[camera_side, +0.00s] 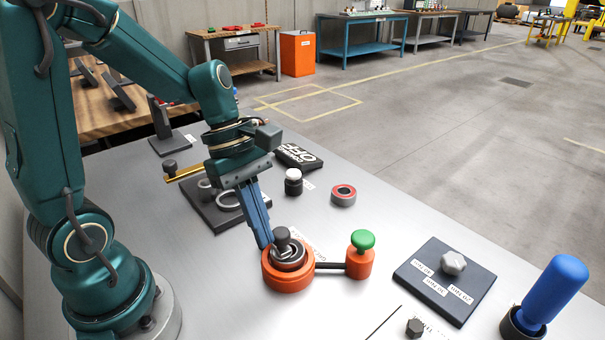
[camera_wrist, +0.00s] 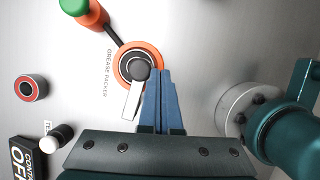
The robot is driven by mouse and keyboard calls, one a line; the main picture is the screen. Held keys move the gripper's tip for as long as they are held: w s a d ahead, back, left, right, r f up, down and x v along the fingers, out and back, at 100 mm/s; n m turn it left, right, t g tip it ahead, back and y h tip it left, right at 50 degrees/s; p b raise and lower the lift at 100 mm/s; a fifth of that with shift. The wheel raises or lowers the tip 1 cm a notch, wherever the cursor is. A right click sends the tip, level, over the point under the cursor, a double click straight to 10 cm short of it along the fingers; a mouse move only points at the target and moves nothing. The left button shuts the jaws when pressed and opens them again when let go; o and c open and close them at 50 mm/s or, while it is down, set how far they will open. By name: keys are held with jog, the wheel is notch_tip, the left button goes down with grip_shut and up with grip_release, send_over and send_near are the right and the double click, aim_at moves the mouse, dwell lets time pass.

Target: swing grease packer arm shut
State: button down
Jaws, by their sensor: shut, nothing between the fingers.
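The grease packer is an orange round cup (camera_side: 288,277) with a dark ring and a dark knob (camera_side: 282,234) standing up at its middle. A dark bar (camera_side: 329,266) runs from the cup to an orange post with a green knob (camera_side: 362,240). My gripper (camera_side: 267,244) points down with its blue fingers together and empty, at the cup's left rim, close beside the dark knob. In the wrist view the fingertips (camera_wrist: 161,74) overlap the cup's edge beside the knob (camera_wrist: 140,70); I cannot tell whether they touch. A pale strip (camera_wrist: 132,101) extends from the cup there.
A red-ringed part (camera_side: 343,194) and a white-capped dark knob (camera_side: 293,181) stand behind the cup. A dark plate (camera_side: 450,302) with a grey knob and a blue handle (camera_side: 553,292) are at right. Bare table lies in front of the cup.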

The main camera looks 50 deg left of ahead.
jog(key=shift+w+d, duration=0.15)
jog(key=shift+w, duration=0.1)
jog(key=shift+s, duration=0.1)
dwell(0.5)
jog(key=s+a+r, duration=0.2)
jog(key=s+r, duration=0.5)
jog(key=r, duration=0.2)
jog(key=shift+a+r, duration=0.15)
jog(key=shift+a, duration=0.05)
jog(key=shift+s, duration=0.1)
jog(key=m+t+y, duration=0.1)
jog(key=m, duration=0.5)
jog(key=w+d+f+m+t+y, duration=0.1)
jog(key=m+t+y, duration=0.1)
jog(key=m, duration=0.4)
jog(key=f+m+t+y, duration=0.1)
jog(key=m+t, duration=0.1)
jog(key=m, duration=0.5)
jog(key=shift+w+d+f, duration=0.15)
jog(key=shift+w+f, duration=0.1)
